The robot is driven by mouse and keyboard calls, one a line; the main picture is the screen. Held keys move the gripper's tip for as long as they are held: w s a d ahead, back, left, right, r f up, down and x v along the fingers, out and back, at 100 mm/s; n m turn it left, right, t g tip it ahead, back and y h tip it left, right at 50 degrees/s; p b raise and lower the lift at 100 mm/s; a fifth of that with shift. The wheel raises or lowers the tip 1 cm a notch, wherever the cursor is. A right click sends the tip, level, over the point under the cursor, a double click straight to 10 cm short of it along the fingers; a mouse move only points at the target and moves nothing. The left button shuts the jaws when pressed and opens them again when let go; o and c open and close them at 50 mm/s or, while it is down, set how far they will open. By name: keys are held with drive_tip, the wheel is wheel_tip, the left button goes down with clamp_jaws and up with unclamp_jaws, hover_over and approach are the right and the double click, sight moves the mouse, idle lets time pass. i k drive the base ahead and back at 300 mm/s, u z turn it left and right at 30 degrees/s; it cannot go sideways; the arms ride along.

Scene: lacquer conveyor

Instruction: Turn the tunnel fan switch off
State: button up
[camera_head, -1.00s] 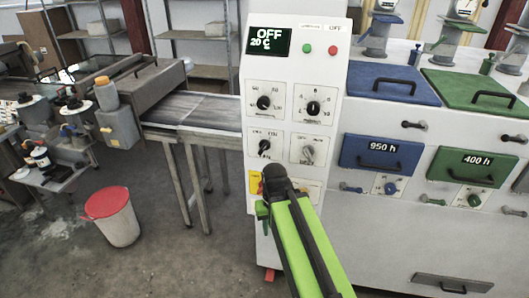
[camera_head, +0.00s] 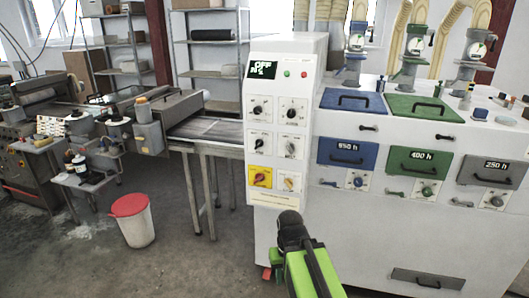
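The white control cabinet (camera_head: 285,75) stands in the middle, with a display (camera_head: 260,71) reading OFF at its top. Its face carries several switch plates in rows. There are two upper black knobs, a black middle-left knob (camera_head: 259,145), a grey middle-right knob (camera_head: 290,148), a red switch on a yellow plate (camera_head: 260,177) and a pale lower-right knob (camera_head: 289,182). The small labels are too blurred to tell which is the tunnel fan switch. My gripper (camera_head: 291,220), dark on a green arm, is below the lower plates in the picture. Its fingers cannot be made out.
A conveyor (camera_head: 210,130) on legs joins the cabinet from the left. A long white unit (camera_head: 350,225) with blue, green and grey hatches lies to the right.

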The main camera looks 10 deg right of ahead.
sight(259, 142)
drive_tip(key=u, duration=0.4)
drive_tip(key=i, duration=0.85)
drive_tip(key=u, duration=0.3)
